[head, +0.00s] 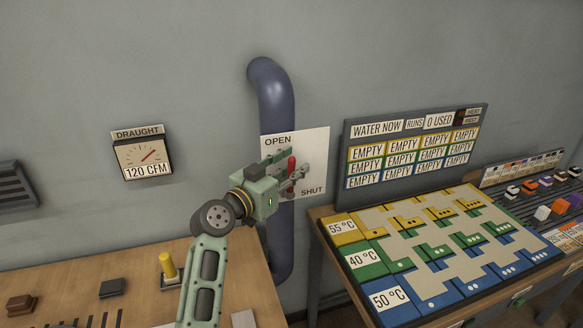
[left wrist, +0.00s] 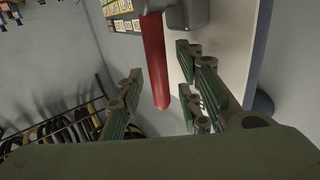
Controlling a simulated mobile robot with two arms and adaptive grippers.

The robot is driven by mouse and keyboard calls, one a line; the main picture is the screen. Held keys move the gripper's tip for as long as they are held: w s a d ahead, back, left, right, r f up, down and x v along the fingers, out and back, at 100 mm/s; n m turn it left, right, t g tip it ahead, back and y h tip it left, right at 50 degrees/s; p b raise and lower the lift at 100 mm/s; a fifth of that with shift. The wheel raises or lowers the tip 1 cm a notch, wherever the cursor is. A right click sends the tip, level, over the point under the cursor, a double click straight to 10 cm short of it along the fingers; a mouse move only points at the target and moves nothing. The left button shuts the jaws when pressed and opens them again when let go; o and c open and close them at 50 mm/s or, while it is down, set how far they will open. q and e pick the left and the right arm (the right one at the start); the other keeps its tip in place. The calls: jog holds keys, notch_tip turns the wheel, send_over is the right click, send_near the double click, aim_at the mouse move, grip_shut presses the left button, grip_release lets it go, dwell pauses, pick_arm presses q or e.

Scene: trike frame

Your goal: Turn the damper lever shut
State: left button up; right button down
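The damper's red lever (head: 291,166) is on a white plate (head: 312,152) on the blue pipe (head: 272,92). The plate reads OPEN at upper left and SHUT at lower right. In the head view the lever looks near vertical, partly hidden by my left gripper (head: 284,170). In the left wrist view the red lever (left wrist: 154,60) lies between the spread fingers of my left gripper (left wrist: 160,88), with a visible gap on each side. The gripper is open around it; contact is not visible. My right gripper is not in view.
A draught gauge (head: 144,158) on the wall reads 120 CFM. A tile board (head: 440,245) stands on a table at right, below a WATER NOW panel (head: 415,148).

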pick_arm(q)
grip_shut()
jog(key=shift+w, duration=0.1)
dwell(0.4)
